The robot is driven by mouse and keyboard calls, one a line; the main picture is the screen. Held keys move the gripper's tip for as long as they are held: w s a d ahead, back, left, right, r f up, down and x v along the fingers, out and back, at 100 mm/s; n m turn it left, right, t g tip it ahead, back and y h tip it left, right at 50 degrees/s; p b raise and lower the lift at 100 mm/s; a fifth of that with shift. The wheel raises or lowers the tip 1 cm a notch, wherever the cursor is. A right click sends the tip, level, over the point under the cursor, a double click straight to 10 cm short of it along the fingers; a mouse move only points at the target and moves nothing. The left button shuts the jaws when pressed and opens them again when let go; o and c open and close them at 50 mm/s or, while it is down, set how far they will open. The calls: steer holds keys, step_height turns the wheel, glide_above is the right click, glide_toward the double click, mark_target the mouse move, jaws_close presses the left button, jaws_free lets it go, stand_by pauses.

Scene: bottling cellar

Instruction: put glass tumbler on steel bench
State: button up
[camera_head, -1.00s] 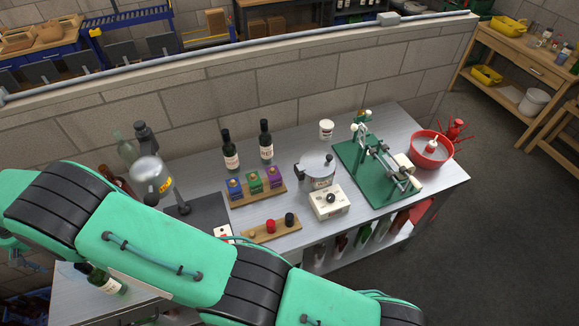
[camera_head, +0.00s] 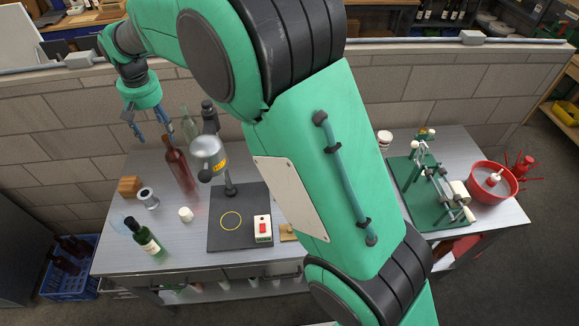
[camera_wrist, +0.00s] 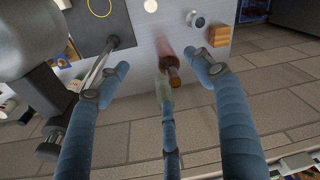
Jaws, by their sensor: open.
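The steel bench (camera_head: 188,245) runs along the block wall and carries bottles and tools; its top also shows in the wrist view (camera_wrist: 142,42). I cannot make out a glass tumbler with certainty; a faint clear shape beside the dark green bottle (camera_head: 148,240) is too small to tell. My gripper (camera_head: 148,138) is open and empty, above the back left of the bench near the wall. In the wrist view my gripper's fingers (camera_wrist: 160,75) are wide apart, with a red-brown bottle (camera_wrist: 168,60) beyond the gap, touching neither finger. My arm hides the middle of the bench.
The red-brown bottle (camera_head: 178,165) and a clear bottle (camera_head: 190,126) stand below and beside the gripper. A wooden block (camera_head: 130,187), a metal spool (camera_head: 148,199) and a lamp-like device (camera_head: 208,155) are close by. A green-based machine (camera_head: 410,205) and red bowl (camera_head: 490,185) stand right.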

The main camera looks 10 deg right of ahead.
steer(key=s+d+r+m+t, duration=0.1)
steer(key=s+d+r, duration=0.4)
steer(key=d, duration=0.6)
steer(key=s+d+r+m, duration=0.1)
steer(key=s+d+r, duration=0.1)
steer(key=d+r, duration=0.65)
steer(key=s+d+r+m+t, duration=0.1)
steer(key=s+d+r, duration=0.25)
steer(key=d, duration=1.05)
steer(key=s+d+f+m+t, duration=0.1)
steer(key=s+d+f, duration=0.1)
steer(key=s+d, duration=0.7)
steer(key=s+d+f+m+t+h, duration=0.1)
steer(key=s+d+f+m, duration=0.1)
steer(key=s+d, duration=0.8)
steer(key=s, duration=0.6)
steer(key=shift+s+d+f, duration=0.15)
steer(key=shift+f, duration=0.05)
step_height(320, 180, down, 11)
steer(key=b, duration=1.1)
